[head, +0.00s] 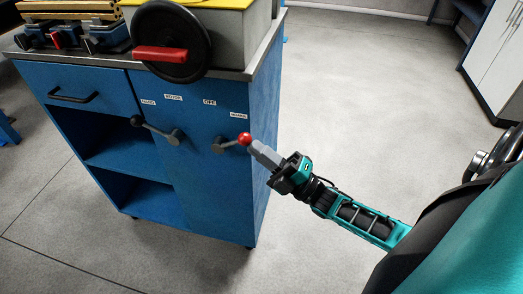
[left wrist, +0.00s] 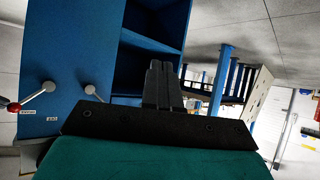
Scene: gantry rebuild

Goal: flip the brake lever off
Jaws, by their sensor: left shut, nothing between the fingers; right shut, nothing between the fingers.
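The brake lever (head: 231,143) is a dark arm with a red ball knob (head: 244,139) on the front of the blue cabinet. It points right from its hub, below the small labels that seem to read OFF (head: 209,102) and BRAKE (head: 238,114). My right gripper (head: 256,150) is shut, its grey fingertips right at the knob's lower right; I cannot tell if they touch. In the left wrist view, upside down, the red knob (left wrist: 14,107) shows at the left edge. My left gripper (left wrist: 163,70) is shut and empty, apart from the lever.
A second lever (head: 157,129) with a dark knob sits left of the brake lever, under two more labels. The blue cabinet (head: 190,200) has open shelves and a drawer. Above is a black handwheel (head: 190,28) with a red handle (head: 160,54). Floor to the right is clear.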

